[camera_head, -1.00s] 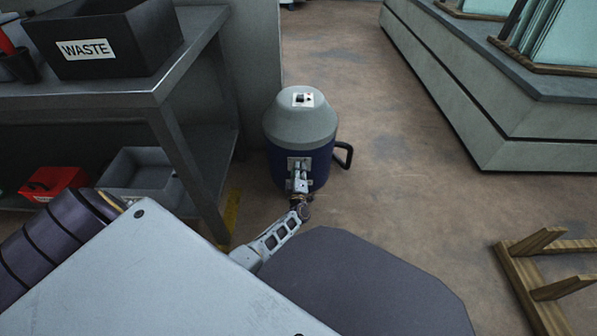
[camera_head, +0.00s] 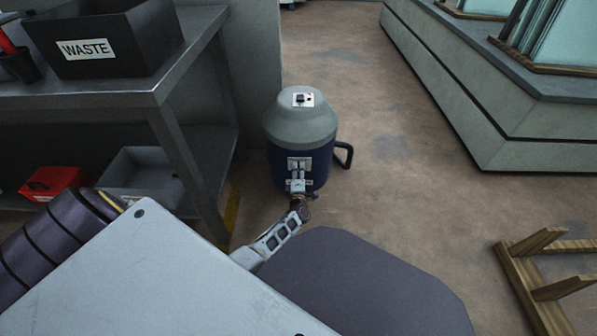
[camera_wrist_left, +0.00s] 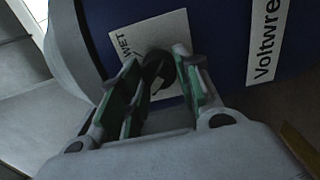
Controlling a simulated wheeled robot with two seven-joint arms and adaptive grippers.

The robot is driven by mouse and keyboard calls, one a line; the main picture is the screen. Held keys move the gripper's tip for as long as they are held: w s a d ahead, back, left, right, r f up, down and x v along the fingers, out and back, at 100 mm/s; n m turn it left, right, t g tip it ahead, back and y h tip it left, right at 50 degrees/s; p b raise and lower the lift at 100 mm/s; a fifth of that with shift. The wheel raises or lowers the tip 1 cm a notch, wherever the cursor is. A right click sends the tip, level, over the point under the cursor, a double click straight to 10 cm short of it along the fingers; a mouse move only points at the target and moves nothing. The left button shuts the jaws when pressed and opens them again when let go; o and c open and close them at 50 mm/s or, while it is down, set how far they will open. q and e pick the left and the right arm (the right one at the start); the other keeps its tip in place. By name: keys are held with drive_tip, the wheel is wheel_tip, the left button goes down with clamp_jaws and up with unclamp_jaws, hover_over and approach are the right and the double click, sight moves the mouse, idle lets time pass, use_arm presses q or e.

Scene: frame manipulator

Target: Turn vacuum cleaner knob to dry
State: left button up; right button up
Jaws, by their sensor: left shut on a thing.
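The vacuum cleaner (camera_head: 300,123) stands upright on the floor, with a grey domed top and a dark blue body. A white plate (camera_wrist_left: 123,38) on its side carries the word WET; the rest of its lettering is hidden. The dark round knob (camera_wrist_left: 157,66) sits on this plate in the left wrist view. My left gripper (camera_head: 299,174) reaches the front of the body. In the left wrist view its green-padded fingers (camera_wrist_left: 162,84) are shut on the knob, one on each side. Where the knob points is hard to tell. My right gripper is not in view.
A metal workbench (camera_head: 180,75) with a black waste bin (camera_head: 130,35) stands at the left. A grey bin (camera_head: 140,172) and a red box (camera_head: 55,182) sit on its lower shelf. A wooden rack (camera_head: 530,285) is at the lower right. The floor right of the vacuum is clear.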

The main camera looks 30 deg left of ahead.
use_arm(q)
drive_tip(key=shift+f, duration=0.1)
drive_tip(key=o, duration=1)
drive_tip(key=shift+v, duration=6.05)
